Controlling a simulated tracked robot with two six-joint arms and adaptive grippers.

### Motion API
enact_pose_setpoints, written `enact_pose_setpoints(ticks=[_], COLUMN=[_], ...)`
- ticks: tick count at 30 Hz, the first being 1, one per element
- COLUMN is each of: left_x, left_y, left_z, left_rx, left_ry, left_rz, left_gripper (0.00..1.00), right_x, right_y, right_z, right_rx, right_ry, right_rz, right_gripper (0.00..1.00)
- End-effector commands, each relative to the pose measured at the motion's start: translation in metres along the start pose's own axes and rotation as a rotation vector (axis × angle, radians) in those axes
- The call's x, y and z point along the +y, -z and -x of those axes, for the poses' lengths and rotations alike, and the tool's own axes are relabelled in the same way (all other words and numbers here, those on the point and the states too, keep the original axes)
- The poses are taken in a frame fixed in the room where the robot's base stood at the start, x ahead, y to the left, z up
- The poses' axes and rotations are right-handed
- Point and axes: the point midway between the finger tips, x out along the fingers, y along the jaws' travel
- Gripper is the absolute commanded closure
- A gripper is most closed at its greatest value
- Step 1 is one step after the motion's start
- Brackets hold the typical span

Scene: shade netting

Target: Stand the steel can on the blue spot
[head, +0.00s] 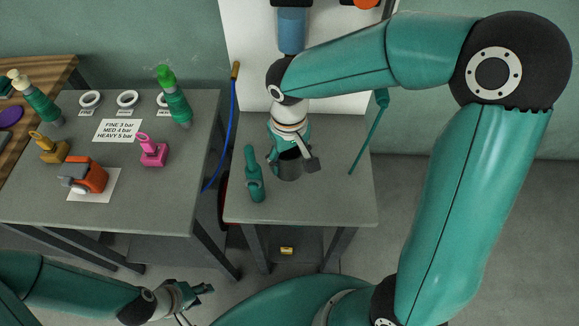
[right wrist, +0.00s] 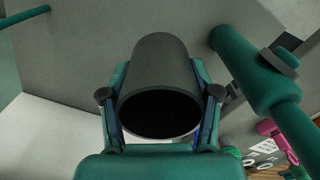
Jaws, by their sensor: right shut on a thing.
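The steel can (head: 289,166) is a dark grey open cylinder, upright over the right-hand grey table. My right gripper (head: 292,152) comes down on it from above and is shut on it, a finger on each side. In the right wrist view the can (right wrist: 163,75) sits between the fingers (right wrist: 160,97), its dark open end towards the camera. I cannot tell whether its base touches the table. I see no blue spot in either view. My left gripper (head: 195,300) is low at the bottom of the head view, empty, with its fingers apart.
A white panel with a blue cylinder (head: 292,30) is behind. The right table (head: 345,205) is bare at front and right. The left table (head: 150,205) holds a sign, rings and coloured tools.

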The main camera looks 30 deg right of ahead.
Motion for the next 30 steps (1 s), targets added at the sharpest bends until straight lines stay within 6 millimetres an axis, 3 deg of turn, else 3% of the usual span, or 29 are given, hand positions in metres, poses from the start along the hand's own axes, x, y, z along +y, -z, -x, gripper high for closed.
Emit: enact_pose_setpoints(ticks=[10, 22, 23, 27, 30], left_x=[0.000, -0.002, -0.001, -0.001, -0.001], left_y=[0.000, 0.000, 0.000, 0.000, 0.000], left_z=[-0.001, -0.005, -0.003, -0.003, -0.003], left_rx=[0.000, 0.000, 0.000, 0.000, 0.000], left_ry=[0.000, 0.000, 0.000, 0.000, 0.000], left_rz=[0.000, 0.000, 0.000, 0.000, 0.000], left_gripper=[0.60, 0.60, 0.60, 0.60, 0.60], right_x=[0.000, 0.000, 0.000, 0.000, 0.000], right_y=[-0.001, 0.000, 0.000, 0.000, 0.000], right_z=[-0.041, -0.047, -0.045, -0.045, -0.045], right_rx=[-0.003, 0.000, 0.000, 0.000, 0.000], right_ry=[0.000, 0.001, 0.000, 0.000, 0.000], right_rz=[-0.001, 0.000, 0.000, 0.000, 0.000], right_gripper=[0.75, 0.75, 0.33, 0.13, 0.13])
